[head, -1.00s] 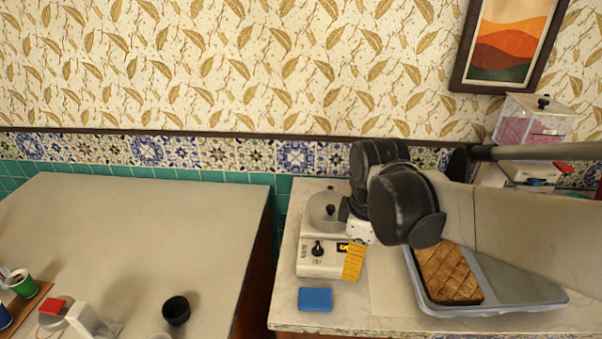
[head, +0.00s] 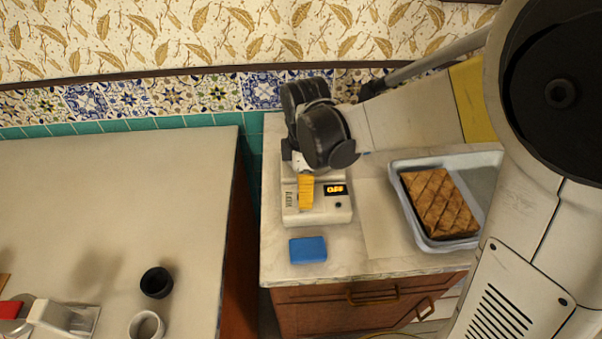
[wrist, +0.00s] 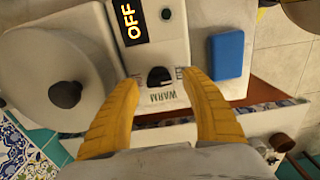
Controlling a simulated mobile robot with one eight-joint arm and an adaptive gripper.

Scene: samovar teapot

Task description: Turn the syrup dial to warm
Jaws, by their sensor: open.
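The syrup warmer (head: 328,214) is a white box on the right counter. Its lit display (wrist: 130,20) reads OFF. In the wrist view the black dial (wrist: 158,77) sits on the panel, with the word WARM (wrist: 162,95) printed below it and small marks on either side. The dial's exact pointing is hard to tell. My gripper (wrist: 160,81) is open, its yellow fingers on either side of the dial; I cannot tell whether they touch it. In the head view my gripper (head: 306,192) is over the warmer's front and hides the dial.
A lidded pot (wrist: 60,85) with a black knob stands beside the panel. A blue block (head: 308,250) lies in front of the warmer. A tray (head: 412,222) with a brown scored slab (head: 438,203) is to the right. A black cup (head: 156,282) stands on the left counter.

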